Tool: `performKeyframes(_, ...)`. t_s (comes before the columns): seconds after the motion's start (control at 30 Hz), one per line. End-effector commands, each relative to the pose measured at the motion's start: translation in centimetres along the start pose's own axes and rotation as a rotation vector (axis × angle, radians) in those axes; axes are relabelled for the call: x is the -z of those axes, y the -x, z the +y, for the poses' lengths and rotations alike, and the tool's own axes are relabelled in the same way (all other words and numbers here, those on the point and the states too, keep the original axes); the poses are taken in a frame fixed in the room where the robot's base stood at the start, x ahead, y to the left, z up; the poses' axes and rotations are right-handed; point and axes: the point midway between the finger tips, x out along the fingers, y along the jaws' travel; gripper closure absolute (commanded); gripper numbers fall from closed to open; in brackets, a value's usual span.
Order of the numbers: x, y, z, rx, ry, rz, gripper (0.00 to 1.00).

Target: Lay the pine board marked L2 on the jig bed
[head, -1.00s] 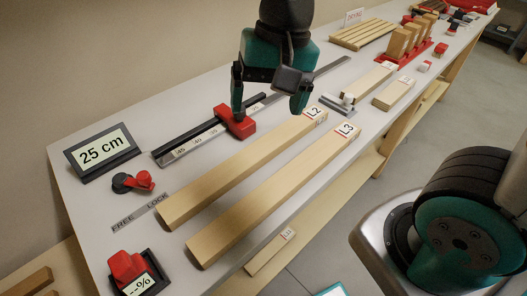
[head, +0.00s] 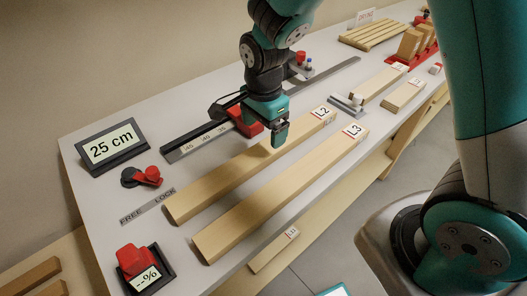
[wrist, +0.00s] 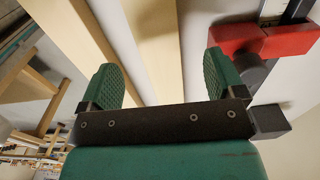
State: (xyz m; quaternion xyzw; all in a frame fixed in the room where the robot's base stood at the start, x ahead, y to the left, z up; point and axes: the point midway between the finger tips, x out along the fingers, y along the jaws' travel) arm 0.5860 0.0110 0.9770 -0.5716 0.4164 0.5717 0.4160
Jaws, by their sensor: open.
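The pine board marked L2 (head: 235,168) lies flat on the bench, its label at the far right end. The board marked L3 (head: 275,195) lies beside it, nearer the front edge. My gripper (head: 270,136) is over the middle of L2, its fingers open and empty. In the wrist view, a pale board (wrist: 155,45), apparently L2, runs under the gap between my fingers (wrist: 165,82). Another board (wrist: 75,35) shows to the left. I cannot tell for sure which part is the jig bed; a scale rail (head: 200,141) with a red stop runs behind L2.
A 25 cm display (head: 108,146), a red-and-black lever (head: 143,177) and a "--%" readout (head: 150,275) stand at the left. A small clamp fixture (head: 347,104), shorter boards (head: 403,97) and a slatted stack (head: 375,35) lie further right.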

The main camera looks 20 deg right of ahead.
Motion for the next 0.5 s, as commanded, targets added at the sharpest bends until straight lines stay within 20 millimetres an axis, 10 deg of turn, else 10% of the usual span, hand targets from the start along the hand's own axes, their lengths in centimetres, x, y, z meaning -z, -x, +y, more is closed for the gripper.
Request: performKeyframes(0.5,-0.3,-5.7,0.5,-0.002,0.0,-0.001,0.12)
